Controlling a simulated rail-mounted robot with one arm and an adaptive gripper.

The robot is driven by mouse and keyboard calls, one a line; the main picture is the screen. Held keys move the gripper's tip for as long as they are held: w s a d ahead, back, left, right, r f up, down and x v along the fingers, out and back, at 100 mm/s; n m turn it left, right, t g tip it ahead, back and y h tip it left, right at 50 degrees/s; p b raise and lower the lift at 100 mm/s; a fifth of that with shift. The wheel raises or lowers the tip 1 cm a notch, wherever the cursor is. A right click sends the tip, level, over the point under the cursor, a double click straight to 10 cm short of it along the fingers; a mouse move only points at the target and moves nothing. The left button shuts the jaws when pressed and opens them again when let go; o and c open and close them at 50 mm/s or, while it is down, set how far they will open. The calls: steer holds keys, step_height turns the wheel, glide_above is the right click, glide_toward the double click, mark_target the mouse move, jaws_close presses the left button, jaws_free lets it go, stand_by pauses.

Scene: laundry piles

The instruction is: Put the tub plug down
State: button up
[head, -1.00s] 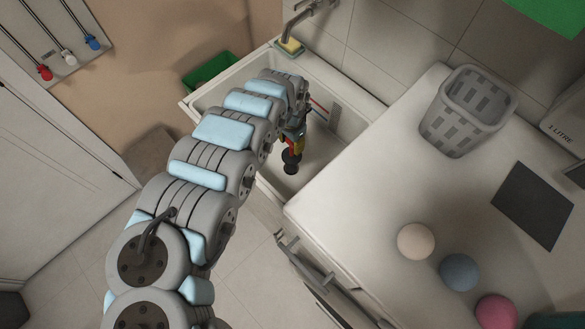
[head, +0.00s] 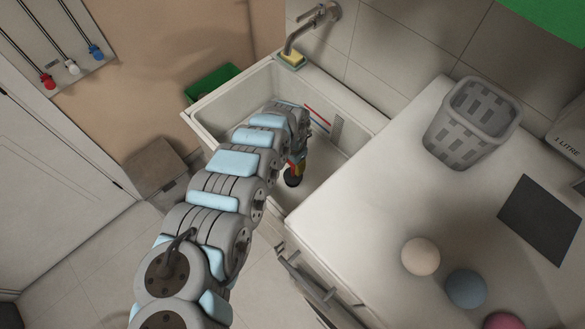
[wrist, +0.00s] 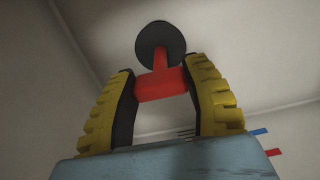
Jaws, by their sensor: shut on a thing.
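The tub plug is a dark round disc with a red handle. In the wrist view the plug (wrist: 160,42) sits just beyond my fingertips, its red handle between them. My gripper (wrist: 163,85), with yellow and black ridged fingers, is shut on that handle. In the head view the plug (head: 293,177) hangs inside the white utility sink (head: 245,92), below my gripper (head: 297,163), which my arm partly covers. I cannot tell whether the plug touches the sink floor.
Right of the sink, the white counter (head: 370,190) holds a grey basket (head: 472,120), a dark mat (head: 540,220) and several balls (head: 421,257). A green bin (head: 208,82) stands behind the sink.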

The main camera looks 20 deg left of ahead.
mark_target(293, 170)
step_height(293, 170, down, 3)
steer(key=shift+d+r, duration=0.1)
steer(key=shift+r, duration=0.1)
steer(key=shift+f, duration=0.3)
steer(key=shift+f, duration=0.15)
steer(key=o, duration=1.2)
steer(key=shift+f+b, duration=0.15)
steer(key=shift+b, duration=0.35)
